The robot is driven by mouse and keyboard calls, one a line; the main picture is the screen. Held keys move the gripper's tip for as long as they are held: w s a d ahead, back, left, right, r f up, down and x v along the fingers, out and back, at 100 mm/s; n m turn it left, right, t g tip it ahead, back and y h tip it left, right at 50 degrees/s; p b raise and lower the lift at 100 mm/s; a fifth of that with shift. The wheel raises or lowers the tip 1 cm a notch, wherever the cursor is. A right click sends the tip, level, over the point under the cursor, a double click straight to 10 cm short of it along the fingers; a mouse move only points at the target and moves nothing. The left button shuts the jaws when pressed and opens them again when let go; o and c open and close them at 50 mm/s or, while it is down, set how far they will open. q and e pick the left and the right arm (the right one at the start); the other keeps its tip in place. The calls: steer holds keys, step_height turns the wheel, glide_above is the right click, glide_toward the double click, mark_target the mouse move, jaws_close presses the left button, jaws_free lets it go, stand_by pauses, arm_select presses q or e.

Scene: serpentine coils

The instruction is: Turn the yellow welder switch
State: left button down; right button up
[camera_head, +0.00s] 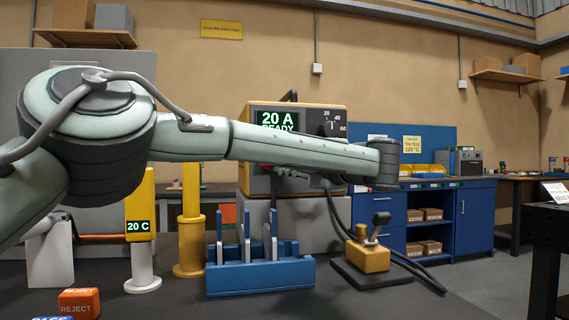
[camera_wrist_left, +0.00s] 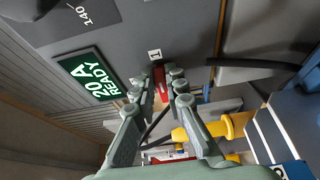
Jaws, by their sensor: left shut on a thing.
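The yellow welder (camera_head: 248,182) stands behind my left forearm in the head view; its green display (camera_head: 277,119) reads "20 A READY" and a dial (camera_head: 331,129) sits to the right. In the left wrist view the welder's grey panel (camera_wrist_left: 150,25) fills the upper part, with the display (camera_wrist_left: 92,77) at left. A red switch lever (camera_wrist_left: 160,82) stands out beside a small label marked "I". My left gripper (camera_wrist_left: 159,90) is shut on this lever, its fingers on either side. In the head view the fingers are mostly hidden behind the arm. My right gripper is not in view.
A blue rack (camera_head: 262,278) with upright plates stands below the arm. A yellow clamp-like tool (camera_head: 368,257) on a dark base with cables is to its right. A yellow post (camera_head: 190,235), a "20 C" display (camera_head: 139,226) and a red "REJECT" block (camera_head: 80,302) are at left.

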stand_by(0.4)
arm_select(q)
steer(key=c, duration=1.6)
jaws_free()
steer(key=shift+o, duration=0.2)
steer(key=v, duration=1.2)
